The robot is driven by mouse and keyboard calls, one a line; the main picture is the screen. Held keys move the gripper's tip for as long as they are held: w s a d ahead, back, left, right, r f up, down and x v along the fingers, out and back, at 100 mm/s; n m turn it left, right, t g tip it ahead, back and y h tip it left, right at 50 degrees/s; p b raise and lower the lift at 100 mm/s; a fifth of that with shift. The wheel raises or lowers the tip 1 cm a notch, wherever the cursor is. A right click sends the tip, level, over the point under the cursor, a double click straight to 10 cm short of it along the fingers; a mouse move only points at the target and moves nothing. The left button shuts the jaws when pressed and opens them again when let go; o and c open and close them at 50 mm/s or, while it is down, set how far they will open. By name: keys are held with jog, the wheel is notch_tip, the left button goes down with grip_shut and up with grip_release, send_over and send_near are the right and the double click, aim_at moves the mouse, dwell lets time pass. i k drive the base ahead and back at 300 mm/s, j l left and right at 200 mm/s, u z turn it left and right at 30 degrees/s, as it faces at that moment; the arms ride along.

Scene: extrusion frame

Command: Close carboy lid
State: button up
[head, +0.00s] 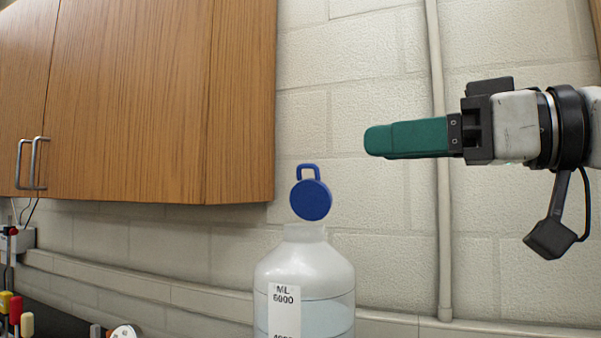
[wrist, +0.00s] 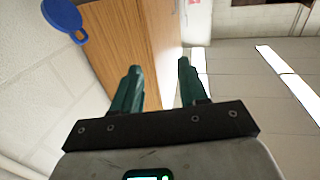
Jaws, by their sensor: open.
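The carboy (head: 305,277) is a translucent white bottle with a printed label, standing upright at the lower middle of the head view. Its blue round lid (head: 311,200) with a loop handle stands tilted up above the neck (head: 304,232), so the lid is open. The lid also shows at the upper left of the wrist view (wrist: 62,15), partly cut off. My gripper (head: 378,141) has green fingers and is to the right of the lid and higher, apart from it. In the wrist view my gripper (wrist: 160,70) is open, with nothing between the fingers.
A wooden wall cabinet (head: 140,100) hangs at the upper left, its lower edge near the lid's height. A vertical pipe (head: 443,200) runs down the block wall behind my gripper. Small coloured items (head: 15,308) sit at the lower left. The space between my gripper and the lid is clear.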

aim_at(310, 199)
jog(key=i, duration=0.85)
